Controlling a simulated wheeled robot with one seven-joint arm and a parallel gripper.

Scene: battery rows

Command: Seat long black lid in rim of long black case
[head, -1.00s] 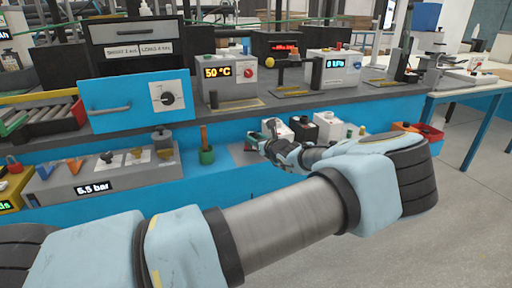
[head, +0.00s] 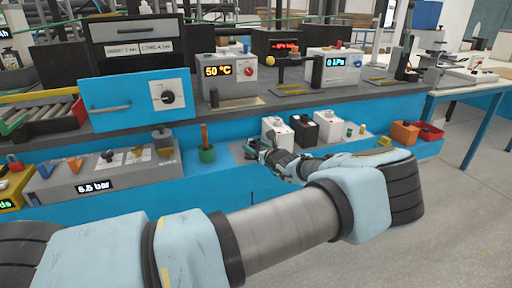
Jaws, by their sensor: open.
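My gripper (head: 254,150) is open, low over the left part of a grey pad on the blue lower shelf, in front of the leftmost white case. It is small and partly merged with what is around it, so I cannot tell whether it touches anything. A black case (head: 303,131) stands upright between two white cases; it may be the long black case. I cannot make out a separate long black lid.
White cases (head: 277,133) (head: 329,126) flank the black one closely. A green pot (head: 207,154) stands left of my gripper. Small bottles (head: 349,130), an orange bin (head: 405,132) and a red bin (head: 431,132) are to the right. The grey upper counter (head: 290,98) overhangs behind.

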